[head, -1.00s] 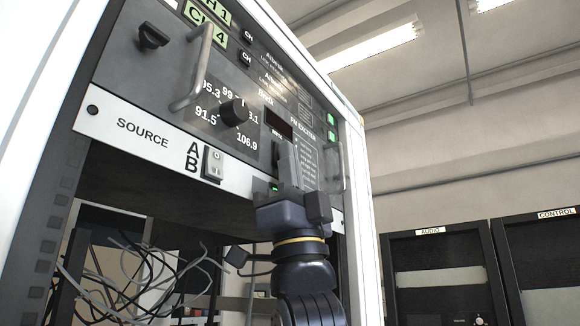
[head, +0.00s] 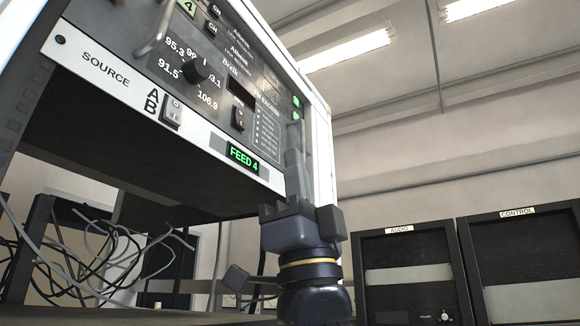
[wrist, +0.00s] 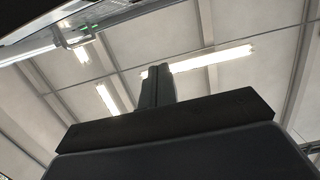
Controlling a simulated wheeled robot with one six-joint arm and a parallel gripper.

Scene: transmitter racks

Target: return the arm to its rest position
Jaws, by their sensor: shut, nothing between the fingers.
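My gripper (head: 297,160) points upward in the head view, in front of the right part of the rack's front panel. Its fingers are together with nothing between them. In the wrist view the shut fingers (wrist: 157,88) stand against the ceiling and its lights. My gripper looks clear of the panel, though the exact gap cannot be told. The FM exciter panel (head: 215,45) has a round frequency knob (head: 196,70) and a small switch (head: 238,118). Below it, the white SOURCE strip (head: 105,72) carries an A/B rocker switch (head: 171,111) and a lit green FEED 4 display (head: 244,158).
Loose cables (head: 90,250) hang in the open bay under the panel at left. A metal handle (head: 156,30) juts from the panel. Black AUDIO (head: 400,247) and CONTROL (head: 520,235) racks stand at right, farther back. The space above them is open.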

